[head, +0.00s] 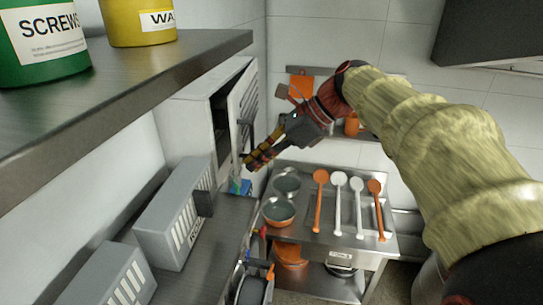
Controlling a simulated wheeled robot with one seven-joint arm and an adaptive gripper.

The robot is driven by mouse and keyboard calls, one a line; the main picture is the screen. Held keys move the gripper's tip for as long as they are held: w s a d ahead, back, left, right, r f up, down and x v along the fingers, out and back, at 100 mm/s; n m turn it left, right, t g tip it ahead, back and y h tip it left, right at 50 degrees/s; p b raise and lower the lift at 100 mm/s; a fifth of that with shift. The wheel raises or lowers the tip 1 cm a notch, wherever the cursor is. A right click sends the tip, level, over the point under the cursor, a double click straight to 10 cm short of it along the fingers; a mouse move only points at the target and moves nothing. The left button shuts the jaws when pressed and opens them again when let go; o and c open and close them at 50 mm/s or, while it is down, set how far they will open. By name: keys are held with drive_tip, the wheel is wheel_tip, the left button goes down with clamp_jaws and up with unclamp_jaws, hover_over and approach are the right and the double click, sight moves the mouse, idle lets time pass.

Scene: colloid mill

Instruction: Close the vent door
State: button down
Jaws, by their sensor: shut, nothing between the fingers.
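The vent door (240,101) is a pale panel with dark slats on the white cabinet (187,112) at centre left. It stands ajar, and a dark gap shows between it and the cabinet. A dark handle sits low on the door. My gripper (250,164) is shut and empty, its yellow-striped fingers pointing down and left near the lower end of the door. From this view I cannot tell whether the fingers touch the door.
A steel shelf (120,92) with green and yellow cans fills the upper left. Grey vented boxes (172,222) stand on the counter below. A steel cart (348,246) with orange and white spoons and bowls stands beyond my gripper. A dark hood (490,32) hangs upper right.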

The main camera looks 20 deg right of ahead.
drive_tip(key=shift+w+a, duration=0.15)
drive_tip(key=shift+a, duration=0.1)
drive_tip(key=shift+m+t, duration=0.3)
drive_tip(key=shift+m, duration=0.1)
drive_tip(key=a, duration=0.1)
drive_tip(key=w+a+p, duration=0.1)
drive_tip(key=a, duration=0.1)
drive_tip(key=w+a, duration=0.1)
drive_tip(key=shift+w+a+p, duration=0.1)
drive_tip(key=shift+a+p, duration=0.15)
drive_tip(key=shift+p, duration=0.15)
